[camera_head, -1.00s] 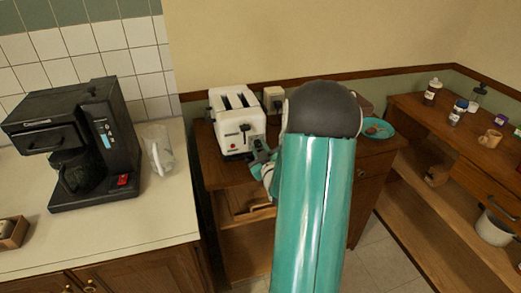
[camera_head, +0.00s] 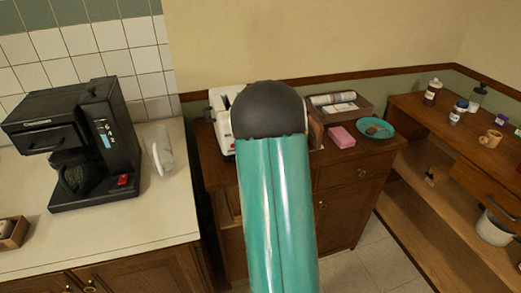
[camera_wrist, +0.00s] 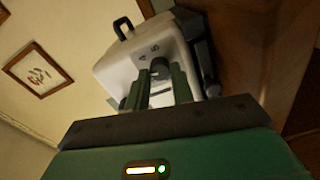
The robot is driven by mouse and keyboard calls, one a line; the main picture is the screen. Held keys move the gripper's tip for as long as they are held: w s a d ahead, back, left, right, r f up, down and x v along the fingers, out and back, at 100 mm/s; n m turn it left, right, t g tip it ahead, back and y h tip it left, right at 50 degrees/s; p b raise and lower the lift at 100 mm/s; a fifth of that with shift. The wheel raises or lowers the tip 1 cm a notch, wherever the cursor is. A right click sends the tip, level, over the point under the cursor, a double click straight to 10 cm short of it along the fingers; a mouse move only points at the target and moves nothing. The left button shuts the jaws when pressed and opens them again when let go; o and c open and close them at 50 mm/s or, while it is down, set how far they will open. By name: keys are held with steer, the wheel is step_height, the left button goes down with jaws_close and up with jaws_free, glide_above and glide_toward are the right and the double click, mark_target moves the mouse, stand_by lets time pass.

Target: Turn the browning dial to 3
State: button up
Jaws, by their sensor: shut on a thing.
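The white toaster (camera_head: 218,108) stands on the brown wooden cabinet, mostly hidden behind my arm in the head view. In the wrist view the toaster (camera_wrist: 122,72) appears tilted, with a dark lever at its upper left. Its dark browning dial (camera_wrist: 160,67) is between the fingertips of my gripper (camera_wrist: 161,76), which is shut on it. Printed figures that look like 4 and 5 show beside the dial. The other figures and any pointer mark are hidden or too small to read. My gripper is hidden in the head view.
A coffee maker (camera_head: 85,140) and a clear jug (camera_head: 160,150) stand on the left counter.

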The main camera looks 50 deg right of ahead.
steer(key=shift+n, duration=1)
steer(key=o, duration=1)
steer(key=shift+s, duration=0.1)
